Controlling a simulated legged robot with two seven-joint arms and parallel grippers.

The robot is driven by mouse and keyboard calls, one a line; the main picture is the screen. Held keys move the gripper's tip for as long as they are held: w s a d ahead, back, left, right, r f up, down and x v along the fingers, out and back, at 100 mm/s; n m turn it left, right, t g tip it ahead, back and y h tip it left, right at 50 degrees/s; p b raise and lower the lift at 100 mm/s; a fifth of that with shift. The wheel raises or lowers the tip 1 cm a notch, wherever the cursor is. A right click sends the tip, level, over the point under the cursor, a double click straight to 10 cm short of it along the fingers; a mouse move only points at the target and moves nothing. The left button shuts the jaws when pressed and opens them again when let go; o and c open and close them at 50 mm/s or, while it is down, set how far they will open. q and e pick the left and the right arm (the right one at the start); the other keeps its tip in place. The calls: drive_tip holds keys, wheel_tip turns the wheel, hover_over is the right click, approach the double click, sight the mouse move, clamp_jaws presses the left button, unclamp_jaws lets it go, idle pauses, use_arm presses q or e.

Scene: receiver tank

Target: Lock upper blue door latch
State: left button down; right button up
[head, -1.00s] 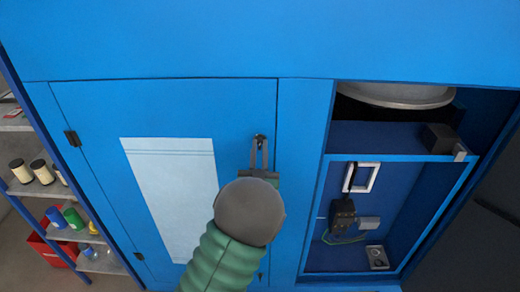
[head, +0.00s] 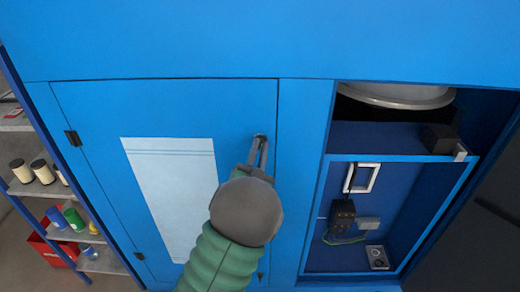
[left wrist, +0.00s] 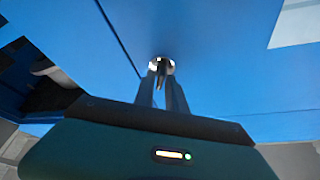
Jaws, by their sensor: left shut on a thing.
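The blue door (head: 90,105) is closed in its frame and has a white sheet on it. The upper latch (head: 260,138) is a small dark piece near the door's upper right edge. My left gripper (head: 261,142) is at the latch with both fingers closed on it. In the left wrist view the latch (left wrist: 161,63) shows as a round, shiny metal piece between the fingertips of my left gripper (left wrist: 161,70). The fingers hide part of the latch, so I cannot tell its exact turn. A lower latch (head: 261,276) shows near the door's bottom right. My right gripper is not in view.
An open compartment (head: 322,200) to the right holds a white frame, a dark box and wires. Shelves (head: 40,189) with jars and cans stand at the left. Hinges (head: 72,138) are on the door's left side. Space before the door is clear except for my arm.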

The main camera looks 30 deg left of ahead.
use_arm(q)
drive_tip(key=m+h, duration=0.1)
drive_tip(key=m, duration=0.2)
drive_tip(key=shift+m+h+p, duration=0.4)
drive_tip(key=m+h+p, duration=0.1)
drive_tip(key=m, duration=0.2)
drive_tip(key=shift+r+g+h, duration=0.1)
drive_tip(key=shift+g+h, duration=0.2)
drive_tip(key=m+g+h+p, duration=0.1)
drive_tip(key=m+p, duration=0.1)
drive_tip(key=m, duration=0.2)
drive_tip(key=shift+m+p, duration=0.35)
drive_tip(key=shift+m, duration=0.05)
drive_tip(key=shift+m+g+p, duration=0.6)
drive_tip(key=shift+m+p, duration=0.05)
drive_tip(key=shift+m, duration=0.45)
drive_tip(key=c, duration=1.5)
unclamp_jaws()
drive_tip(key=shift+a, duration=0.1)
drive_tip(key=shift+c, duration=0.2)
drive_tip(key=shift+w, duration=0.15)
drive_tip(key=shift+a, duration=0.1)
